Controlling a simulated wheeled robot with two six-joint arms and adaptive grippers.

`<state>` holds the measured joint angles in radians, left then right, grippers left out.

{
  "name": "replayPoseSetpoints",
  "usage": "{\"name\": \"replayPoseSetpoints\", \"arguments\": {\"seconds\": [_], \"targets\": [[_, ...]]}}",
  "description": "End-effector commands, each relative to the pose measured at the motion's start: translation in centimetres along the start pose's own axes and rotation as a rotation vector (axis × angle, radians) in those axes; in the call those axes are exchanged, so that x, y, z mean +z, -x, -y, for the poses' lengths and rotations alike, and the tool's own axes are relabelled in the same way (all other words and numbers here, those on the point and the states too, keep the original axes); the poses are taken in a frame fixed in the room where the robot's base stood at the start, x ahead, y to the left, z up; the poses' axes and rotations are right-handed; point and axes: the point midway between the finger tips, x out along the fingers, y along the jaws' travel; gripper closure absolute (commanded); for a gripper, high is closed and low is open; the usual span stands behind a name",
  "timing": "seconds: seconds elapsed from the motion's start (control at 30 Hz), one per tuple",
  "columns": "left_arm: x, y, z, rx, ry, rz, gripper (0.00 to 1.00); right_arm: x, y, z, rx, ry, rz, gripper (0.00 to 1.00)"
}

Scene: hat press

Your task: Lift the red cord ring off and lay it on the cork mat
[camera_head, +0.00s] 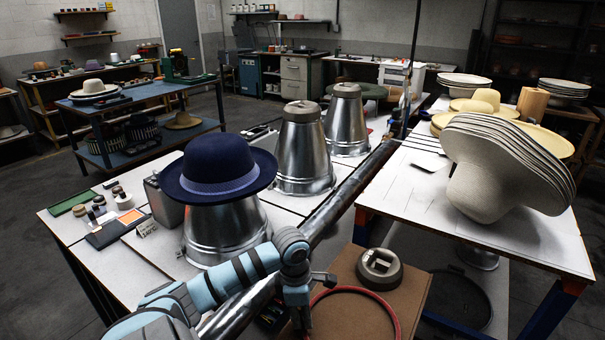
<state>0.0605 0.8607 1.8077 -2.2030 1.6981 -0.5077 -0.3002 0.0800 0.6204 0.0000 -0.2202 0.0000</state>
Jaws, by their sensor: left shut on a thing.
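The red cord ring (357,289) shows as an arc at the bottom of the view, its near part cut off by the frame edge. It is over the brown cork mat (412,292); I cannot tell whether it touches the mat or is just above it. My left gripper (298,318) points down at the ring's left side and is shut on it; its fingertips are hard to see. A navy felt hat (222,165) sits on the nearest metal cone (226,235), with no red cord around it. My right gripper is not in view.
A round grey-brown block (379,269) lies on the mat's far part, close to the ring. Two more metal cones (302,155) (347,122) stand behind the hat. A white table (420,220) with stacked pale hats (495,165) is on the right.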

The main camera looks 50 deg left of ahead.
Motion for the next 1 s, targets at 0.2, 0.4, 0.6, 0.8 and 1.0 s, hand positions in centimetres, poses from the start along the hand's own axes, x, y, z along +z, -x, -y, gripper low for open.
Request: {"name": "replayPoseSetpoints", "arguments": {"seconds": [0.2, 0.4, 0.6, 0.8, 1.0], "targets": [[0.01, 0.04, -0.01, 0.000, 0.000, 0.000, 1.00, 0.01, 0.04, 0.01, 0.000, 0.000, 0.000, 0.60], [-0.01, -0.09, -0.01, 0.000, 0.000, 0.000, 1.00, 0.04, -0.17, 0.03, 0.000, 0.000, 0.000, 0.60], [-0.05, -0.37, -0.01, 0.001, 0.000, 0.000, 1.00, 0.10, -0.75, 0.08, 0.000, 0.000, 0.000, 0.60], [-0.04, -0.30, -0.01, 0.000, 0.001, 0.000, 1.00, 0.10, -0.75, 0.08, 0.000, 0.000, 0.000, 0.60], [-0.04, -0.29, -0.01, 0.000, 0.000, 0.000, 1.00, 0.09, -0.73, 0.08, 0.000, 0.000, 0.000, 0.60]]}}
